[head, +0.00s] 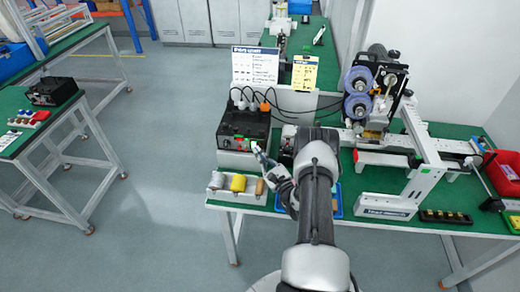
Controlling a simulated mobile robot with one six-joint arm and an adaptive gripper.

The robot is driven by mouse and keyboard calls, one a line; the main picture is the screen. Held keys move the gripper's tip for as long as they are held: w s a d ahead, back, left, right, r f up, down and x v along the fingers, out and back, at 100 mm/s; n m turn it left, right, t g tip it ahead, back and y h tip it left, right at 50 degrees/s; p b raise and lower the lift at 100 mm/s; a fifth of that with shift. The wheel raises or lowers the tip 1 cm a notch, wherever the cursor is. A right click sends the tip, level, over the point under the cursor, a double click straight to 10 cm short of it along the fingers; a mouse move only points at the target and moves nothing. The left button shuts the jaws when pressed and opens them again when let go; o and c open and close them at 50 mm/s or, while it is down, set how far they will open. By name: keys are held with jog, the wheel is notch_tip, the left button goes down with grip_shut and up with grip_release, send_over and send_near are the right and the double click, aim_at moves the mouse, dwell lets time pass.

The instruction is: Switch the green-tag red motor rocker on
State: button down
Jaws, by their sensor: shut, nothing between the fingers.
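A black control box (243,120) stands on a white block near the back-left part of the green-topped bench. Its front panel carries small controls, with a patch of bright green (254,144) at its right side. The red rocker is too small to make out, and my gripper may cover part of the panel there. My gripper (258,151) is shut and empty, with its tips close in front of the right side of the panel. I cannot tell whether the tips touch it.
A white tray (223,196) with a yellow spool (238,183) and other rolls lies in front of the box. Black cables run from the box to a labelling machine (362,92) at right. A red bin (503,174) sits at far right. Another black box (52,91) stands on the left bench.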

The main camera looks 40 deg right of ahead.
jog(key=shift+w+d, duration=0.1)
dwell(0.7)
jog(key=shift+w+d+f+b, duration=0.1)
jog(key=shift+w+d+b, duration=0.1)
jog(key=shift+b, duration=0.3)
jog(key=shift+w+d+b, duration=0.2)
jog(key=shift+d+b, duration=0.05)
jog(key=shift+b, duration=0.05)
dwell(0.5)
jog(key=shift+s+a, duration=0.1)
jog(key=shift+s+a+p, duration=0.3)
jog(key=shift+s+a, duration=0.1)
jog(key=shift+a, duration=0.1)
jog(key=shift+s+a+r+p, duration=0.25)
jog(key=shift+s+a+p, duration=0.3)
jog(key=shift+s+a, duration=0.35)
jog(key=shift+s+a+r+p, duration=0.25)
jog(key=shift+s+a+p, duration=0.3)
jog(key=shift+s+a, duration=0.3)
jog(key=shift+w+a, duration=0.15)
